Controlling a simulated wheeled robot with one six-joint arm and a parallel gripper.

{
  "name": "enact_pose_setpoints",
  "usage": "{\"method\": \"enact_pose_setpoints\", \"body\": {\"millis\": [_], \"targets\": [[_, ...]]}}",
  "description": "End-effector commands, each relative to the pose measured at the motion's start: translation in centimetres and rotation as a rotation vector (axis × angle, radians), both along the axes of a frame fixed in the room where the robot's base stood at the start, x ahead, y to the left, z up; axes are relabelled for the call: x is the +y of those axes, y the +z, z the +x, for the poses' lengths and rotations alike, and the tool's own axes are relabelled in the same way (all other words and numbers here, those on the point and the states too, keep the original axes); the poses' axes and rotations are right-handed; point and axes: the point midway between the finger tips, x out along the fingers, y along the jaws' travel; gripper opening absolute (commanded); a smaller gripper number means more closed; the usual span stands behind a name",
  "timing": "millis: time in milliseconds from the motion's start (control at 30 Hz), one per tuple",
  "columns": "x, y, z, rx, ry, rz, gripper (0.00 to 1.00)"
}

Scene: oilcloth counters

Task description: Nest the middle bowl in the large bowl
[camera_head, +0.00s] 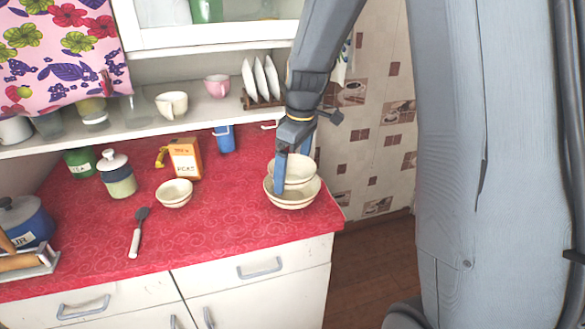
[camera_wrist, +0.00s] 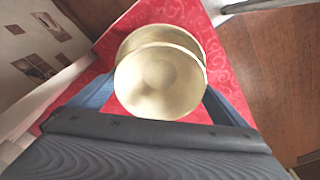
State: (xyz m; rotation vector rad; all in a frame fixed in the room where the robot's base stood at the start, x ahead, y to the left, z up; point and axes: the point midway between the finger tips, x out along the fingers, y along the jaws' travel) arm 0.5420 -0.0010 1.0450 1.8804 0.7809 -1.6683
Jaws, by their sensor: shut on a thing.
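My gripper (camera_head: 279,172) is shut on the middle bowl (camera_head: 297,168), a cream bowl held at its rim by the blue fingers. The large bowl (camera_head: 291,199), also cream, stands on the red counter near its right end. The middle bowl is over the large bowl and overlaps its back part in the head view; I cannot tell whether they touch. In the wrist view the middle bowl (camera_wrist: 160,82) lies between the fingers and covers most of the large bowl (camera_wrist: 150,33), whose rim shows beyond it. A small cream bowl (camera_head: 174,193) stands further left on the counter.
A spatula (camera_head: 139,232), a peas box (camera_head: 185,158), a lidded jar (camera_head: 116,175) and a blue pot (camera_head: 25,222) are on the red counter (camera_head: 225,222). A shelf with cups and a plate rack (camera_head: 262,98) runs behind. The counter's right edge is close to the large bowl.

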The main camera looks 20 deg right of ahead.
Motion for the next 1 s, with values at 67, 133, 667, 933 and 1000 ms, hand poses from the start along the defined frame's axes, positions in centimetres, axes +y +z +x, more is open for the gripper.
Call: {"method": "enact_pose_setpoints", "body": {"millis": [67, 133, 667, 933, 1000], "targets": [[0.0, 0.03, 0.02, -0.001, 0.0, 0.001, 0.68], [0.0, 0.03, 0.02, -0.001, 0.0, 0.001, 0.68], [0.0, -0.49, 0.01, 0.0, 0.0, 0.0, 0.68], [0.0, -0.77, 0.02, -0.001, 0.0, 0.0, 0.68], [0.0, -0.77, 0.02, -0.001, 0.0, 0.0, 0.68]]}}
